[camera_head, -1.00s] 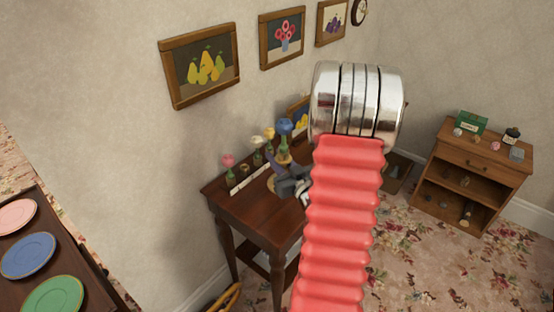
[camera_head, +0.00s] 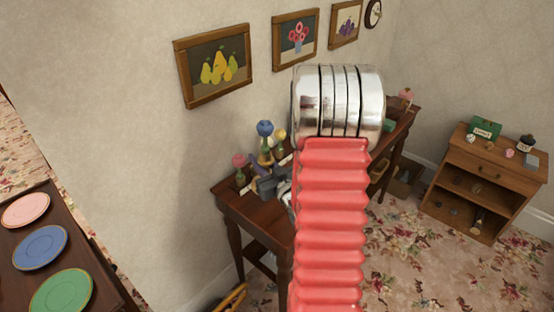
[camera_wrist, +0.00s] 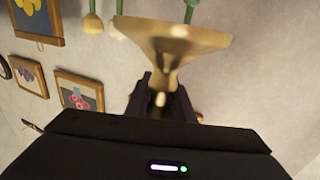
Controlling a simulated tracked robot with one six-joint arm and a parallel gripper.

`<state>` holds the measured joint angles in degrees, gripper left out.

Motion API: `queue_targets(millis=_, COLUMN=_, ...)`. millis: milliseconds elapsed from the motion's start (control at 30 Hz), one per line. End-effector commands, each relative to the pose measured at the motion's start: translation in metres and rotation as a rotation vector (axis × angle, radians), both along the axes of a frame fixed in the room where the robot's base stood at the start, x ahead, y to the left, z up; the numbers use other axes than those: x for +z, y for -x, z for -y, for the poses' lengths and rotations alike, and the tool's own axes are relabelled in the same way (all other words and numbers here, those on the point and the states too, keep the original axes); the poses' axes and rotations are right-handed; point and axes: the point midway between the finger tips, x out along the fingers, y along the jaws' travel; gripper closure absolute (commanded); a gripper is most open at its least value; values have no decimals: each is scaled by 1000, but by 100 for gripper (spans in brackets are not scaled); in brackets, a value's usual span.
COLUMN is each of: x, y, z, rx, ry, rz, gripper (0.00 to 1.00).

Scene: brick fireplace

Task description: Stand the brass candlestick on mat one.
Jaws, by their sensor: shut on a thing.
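The brass candlestick (camera_wrist: 172,42) is gripped at its narrow stem by my gripper (camera_wrist: 160,95) in the wrist view, its flared end toward the top of that picture. In the head view my gripper (camera_head: 270,186) is over the left part of the dark wooden table, partly behind my arm. A bit of brass (camera_head: 265,159) shows just above it. A blue flower-like shape (camera_head: 265,129) is right above that; I cannot tell whether they touch. I cannot make out mat one; my arm hides much of the tabletop.
A pink flower (camera_head: 239,161) and a yellow flower (camera_head: 280,135) stand at the back of the table (camera_head: 240,211) near the wall. A pale strip (camera_head: 246,187) lies by the pink one. Plates (camera_head: 40,246) are on a surface at left. A cabinet (camera_head: 487,170) stands at right.

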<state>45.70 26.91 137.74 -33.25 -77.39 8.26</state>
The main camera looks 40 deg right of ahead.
Motion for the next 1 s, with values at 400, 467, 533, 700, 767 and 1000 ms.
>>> queue_targets(millis=400, x=3, y=-48, z=-73, rx=78, ry=3, rz=7, gripper=100)
queue_targets(millis=467, x=3, y=-53, z=-84, rx=88, ry=3, rz=8, gripper=100)
queue_targets(millis=533, x=3, y=-59, z=-96, rx=101, ry=3, rz=8, gripper=100)
queue_targets(millis=700, x=3, y=-73, z=-128, rx=130, ry=2, rz=9, gripper=100)
queue_targets(millis=767, x=2, y=-77, z=-140, rx=141, ry=2, rz=7, gripper=100)
queue_targets(millis=1000, x=2, y=-91, z=-186, rx=182, ry=0, rz=7, gripper=100)
